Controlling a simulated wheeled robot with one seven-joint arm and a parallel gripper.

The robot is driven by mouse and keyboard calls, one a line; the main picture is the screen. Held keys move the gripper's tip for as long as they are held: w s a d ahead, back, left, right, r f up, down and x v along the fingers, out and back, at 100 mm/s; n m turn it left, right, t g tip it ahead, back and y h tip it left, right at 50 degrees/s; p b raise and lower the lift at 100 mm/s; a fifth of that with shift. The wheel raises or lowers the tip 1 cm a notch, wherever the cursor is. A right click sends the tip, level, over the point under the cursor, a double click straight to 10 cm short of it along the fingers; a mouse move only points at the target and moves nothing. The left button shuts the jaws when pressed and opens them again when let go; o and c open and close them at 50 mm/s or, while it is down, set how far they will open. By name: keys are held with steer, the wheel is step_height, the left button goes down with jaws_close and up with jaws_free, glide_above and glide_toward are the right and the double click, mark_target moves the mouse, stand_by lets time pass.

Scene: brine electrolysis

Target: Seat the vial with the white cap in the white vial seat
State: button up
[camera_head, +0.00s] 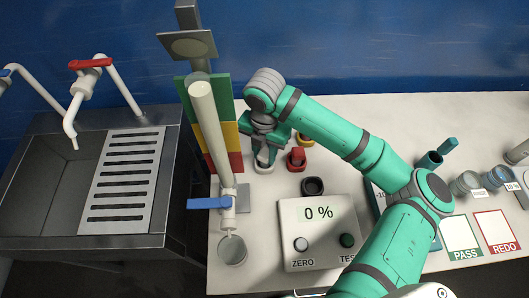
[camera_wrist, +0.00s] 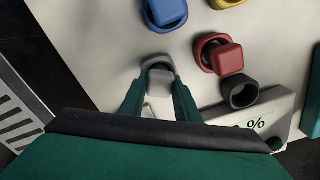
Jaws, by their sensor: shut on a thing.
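My gripper (camera_head: 265,143) is lowered over the left part of the pale table. In the wrist view my gripper (camera_wrist: 160,108) is shut on the vial with the white cap (camera_wrist: 160,88), whose pale cap shows between the fingers. The white vial seat (camera_head: 264,166) shows as a pale ring just below the fingers in the head view. In the wrist view the seat's rim (camera_wrist: 156,61) shows right beside the cap. The vial's lower end is hidden, so I cannot tell whether it is inside the seat or just above it.
A red-capped vial (camera_head: 297,157) and a yellow one (camera_head: 305,139) stand close to the right; a blue one (camera_wrist: 166,12) shows in the wrist view. The black seat (camera_head: 313,186) looks empty. The 0 % meter box (camera_head: 318,235) is in front, the tall column (camera_head: 212,120) left.

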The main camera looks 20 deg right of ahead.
steer(key=o, duration=1.1)
steer(key=shift+r, duration=0.1)
step_height(320, 180, up, 11)
steer(key=shift+f, duration=0.2)
